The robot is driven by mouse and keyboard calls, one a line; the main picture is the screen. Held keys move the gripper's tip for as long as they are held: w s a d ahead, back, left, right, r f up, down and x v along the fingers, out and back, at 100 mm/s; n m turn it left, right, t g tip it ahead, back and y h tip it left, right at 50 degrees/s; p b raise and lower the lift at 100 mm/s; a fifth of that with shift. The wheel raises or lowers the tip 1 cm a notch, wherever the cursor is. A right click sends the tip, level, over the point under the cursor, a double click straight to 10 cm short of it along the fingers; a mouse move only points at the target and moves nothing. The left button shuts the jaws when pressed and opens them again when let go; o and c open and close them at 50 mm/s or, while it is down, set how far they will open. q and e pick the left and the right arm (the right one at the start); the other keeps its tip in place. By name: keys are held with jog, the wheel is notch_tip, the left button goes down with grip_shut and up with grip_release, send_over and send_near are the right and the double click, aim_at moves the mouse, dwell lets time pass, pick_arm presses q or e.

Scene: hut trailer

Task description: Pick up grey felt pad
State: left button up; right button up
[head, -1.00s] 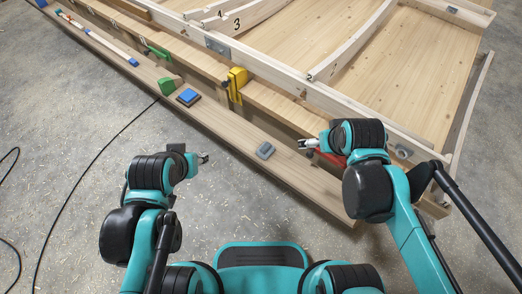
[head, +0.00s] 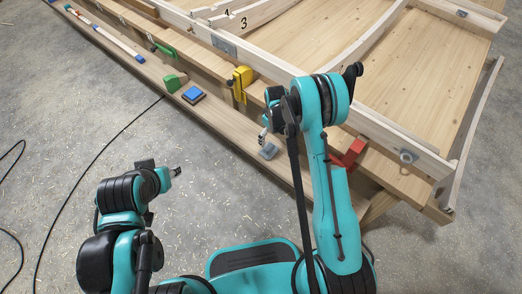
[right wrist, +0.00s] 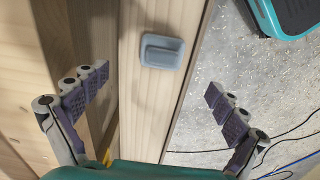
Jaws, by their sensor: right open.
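The grey felt pad (head: 269,152) lies on the wooden ledge along the workbench's near side. In the right wrist view the grey pad (right wrist: 162,51) looks like a rounded rectangle with a raised ridge, flat on the plank. My right gripper (head: 263,136) is close above it, partly hidden by its own arm. In the right wrist view my right gripper (right wrist: 157,83) is open and empty, its fingers on either side of the plank and the pad ahead between them. My left gripper (head: 177,171) is off the bench over the floor; its jaws are too small to read.
On the same ledge lie a blue-topped block (head: 193,95) and a green block (head: 175,82). A yellow clamp (head: 241,80) and a red clamp (head: 350,153) sit on the bench edge. Ledge around the pad is clear. A black cable (head: 90,165) crosses the floor.

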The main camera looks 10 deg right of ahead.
aim_at(269, 147)
jog(key=shift+n, duration=0.3)
jog(key=f, duration=0.4)
jog(key=a+f+b, duration=0.1)
jog(key=f, duration=0.1)
jog(key=shift+f, duration=0.35)
jog(key=f+b, duration=0.2)
jog(key=f, duration=0.1)
jog(key=f+b, duration=0.1)
jog(key=f, duration=0.1)
jog(key=shift+w+f, duration=0.2)
jog(key=shift+w, duration=0.2)
jog(key=shift+r, duration=0.1)
jog(key=shift+c, duration=0.3)
jog(key=c, duration=1.3)
jog(key=shift+r+p, duration=0.35)
jog(key=shift+r, duration=0.15)
jog(key=r, duration=0.1)
jog(key=r+p, duration=0.2)
jog(key=r, duration=0.1)
jog(key=shift+s+d, duration=0.3)
jog(key=shift+d, duration=0.05)
jog(key=s+d+r+p, duration=0.3)
jog(key=s+d+r, duration=0.3)
jog(key=s+d, duration=0.1)
jog(key=shift+s+d, duration=0.3)
jog(key=shift+s, duration=0.15)
